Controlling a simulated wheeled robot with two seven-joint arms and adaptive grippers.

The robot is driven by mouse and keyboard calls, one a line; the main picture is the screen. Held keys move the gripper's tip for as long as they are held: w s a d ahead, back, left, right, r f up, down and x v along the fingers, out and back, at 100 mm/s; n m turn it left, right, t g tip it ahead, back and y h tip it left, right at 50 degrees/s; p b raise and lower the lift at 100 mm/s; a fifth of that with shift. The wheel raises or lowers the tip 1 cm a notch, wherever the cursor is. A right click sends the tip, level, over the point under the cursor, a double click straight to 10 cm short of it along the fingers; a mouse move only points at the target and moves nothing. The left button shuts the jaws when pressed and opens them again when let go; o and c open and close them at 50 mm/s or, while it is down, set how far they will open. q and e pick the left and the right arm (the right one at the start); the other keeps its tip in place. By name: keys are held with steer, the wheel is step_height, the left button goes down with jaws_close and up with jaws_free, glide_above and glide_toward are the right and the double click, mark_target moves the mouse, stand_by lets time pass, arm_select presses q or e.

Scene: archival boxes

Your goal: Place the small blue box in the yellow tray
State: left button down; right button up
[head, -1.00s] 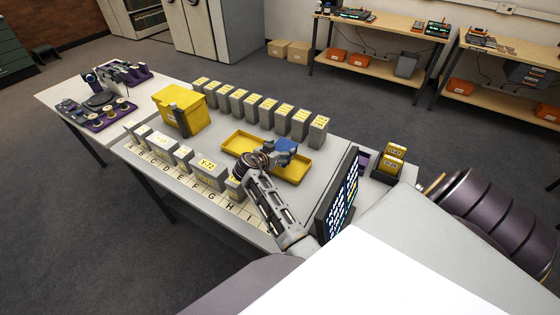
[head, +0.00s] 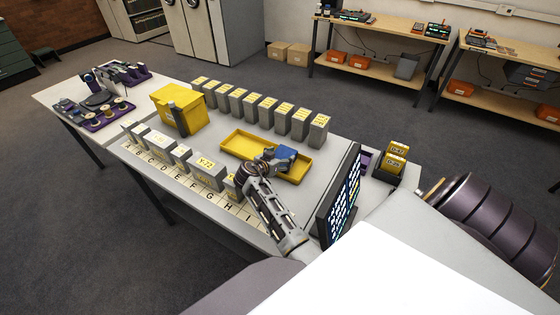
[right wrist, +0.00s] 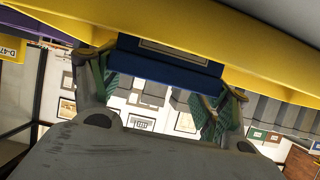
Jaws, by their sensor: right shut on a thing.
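The small blue box (head: 285,153) is in my right gripper (head: 273,159), over the right part of the yellow tray (head: 232,142) in the head view. In the right wrist view the blue box (right wrist: 165,68) sits between the two fingers, with the yellow tray (right wrist: 230,52) close behind it. Its underside is hidden, so I cannot tell whether it touches the tray floor. The tray is shallow and otherwise looks empty. My left gripper is out of view.
A row of grey labelled boxes (head: 261,108) stands behind the tray. More grey boxes (head: 206,175) stand in front left on a lettered strip. A yellow bin (head: 180,108) is to the left. A dark screen (head: 340,200) stands close on the right.

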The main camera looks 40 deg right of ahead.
steer(key=shift+f, duration=0.25)
steer(key=o, duration=1.1)
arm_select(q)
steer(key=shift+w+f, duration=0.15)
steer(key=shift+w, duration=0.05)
arm_select(e)
steer(key=shift+o, duration=0.2)
